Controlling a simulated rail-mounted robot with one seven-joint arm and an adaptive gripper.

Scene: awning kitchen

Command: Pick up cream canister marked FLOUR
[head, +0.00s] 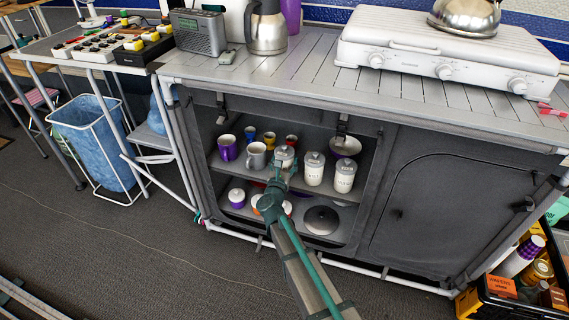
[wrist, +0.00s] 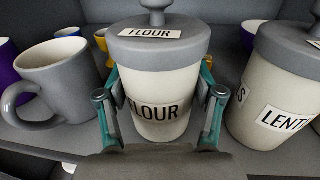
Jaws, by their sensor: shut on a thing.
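The cream canister marked FLOUR (wrist: 160,88) has a grey knobbed lid, with FLOUR labels on lid and body. It stands upright in the middle of the wrist view. In the head view the canister (head: 285,155) shows at the cupboard's upper shelf, partly hidden behind my gripper. My gripper (wrist: 160,110) is shut on the canister's body, with a green finger on each side. In the head view my gripper (head: 278,180) reaches into the open cupboard. I cannot tell whether the canister's base touches the shelf.
A grey mug (wrist: 52,82) stands close left of the canister. A LENTILS canister (wrist: 272,90) stands close right, with another canister (head: 344,176) beyond. A purple mug (head: 228,147) is farther left. The lower shelf holds several pots and a dark lid (head: 321,220). The worktop (head: 300,62) overhangs the opening.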

